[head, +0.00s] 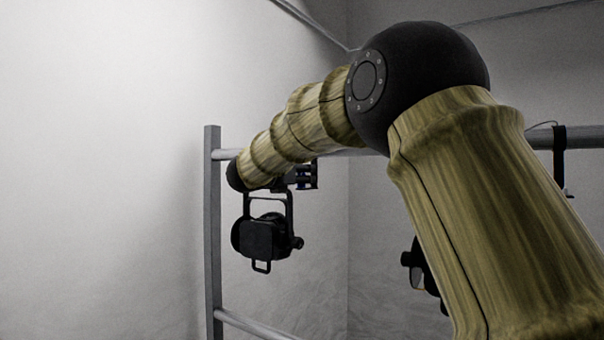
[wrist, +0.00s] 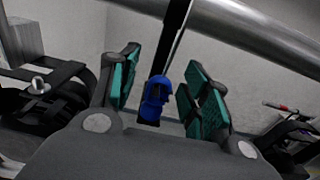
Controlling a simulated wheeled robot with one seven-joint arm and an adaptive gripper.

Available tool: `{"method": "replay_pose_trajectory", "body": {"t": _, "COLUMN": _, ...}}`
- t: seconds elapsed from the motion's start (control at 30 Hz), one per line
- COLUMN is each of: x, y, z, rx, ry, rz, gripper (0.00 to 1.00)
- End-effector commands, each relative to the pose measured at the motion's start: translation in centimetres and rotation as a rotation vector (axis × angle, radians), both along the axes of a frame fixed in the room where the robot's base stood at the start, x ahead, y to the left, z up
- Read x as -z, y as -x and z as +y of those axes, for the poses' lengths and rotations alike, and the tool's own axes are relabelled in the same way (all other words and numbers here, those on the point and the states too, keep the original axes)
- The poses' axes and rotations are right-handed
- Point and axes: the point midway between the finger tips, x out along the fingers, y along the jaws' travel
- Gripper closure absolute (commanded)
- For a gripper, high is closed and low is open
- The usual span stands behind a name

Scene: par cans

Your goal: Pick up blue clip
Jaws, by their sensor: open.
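In the wrist view, the blue clip (wrist: 155,97) hangs upright at the lower end of a black strap (wrist: 174,35). My gripper (wrist: 162,64) is open, with a teal-padded finger on each side of the clip. In the head view, my gripper (head: 303,178) is small and dark beyond my arm; the clip cannot be clearly made out there.
A metal rail (wrist: 250,32) runs just above and beyond my gripper. A black par can (head: 265,238) hangs below my arm in the head view. Another dark fixture (head: 415,265) is partly hidden behind my arm. An upright post (head: 213,230) stands at the left.

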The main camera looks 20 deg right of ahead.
Motion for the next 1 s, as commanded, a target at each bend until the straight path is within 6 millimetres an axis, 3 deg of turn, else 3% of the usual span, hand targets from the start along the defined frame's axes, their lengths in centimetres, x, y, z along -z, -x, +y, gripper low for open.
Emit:
{"method": "replay_pose_trajectory", "body": {"t": 0.17, "x": 0.0, "y": 0.0, "z": 0.0, "rx": 0.0, "ry": -0.001, "rz": -0.001, "gripper": 0.56}}
{"method": "replay_pose_trajectory", "body": {"t": 0.4, "x": 0.0, "y": 0.0, "z": 0.0, "rx": 0.0, "ry": -0.001, "rz": -0.001, "gripper": 1.0}}
{"method": "replay_pose_trajectory", "body": {"t": 0.77, "x": -0.1, "y": 0.0, "z": 0.0, "rx": 0.0, "ry": -0.001, "rz": -0.002, "gripper": 1.0}}
{"method": "replay_pose_trajectory", "body": {"t": 1.0, "x": -2.1, "y": 0.0, "z": -0.1, "rx": 0.0, "ry": -0.004, "rz": -0.005, "gripper": 1.0}}
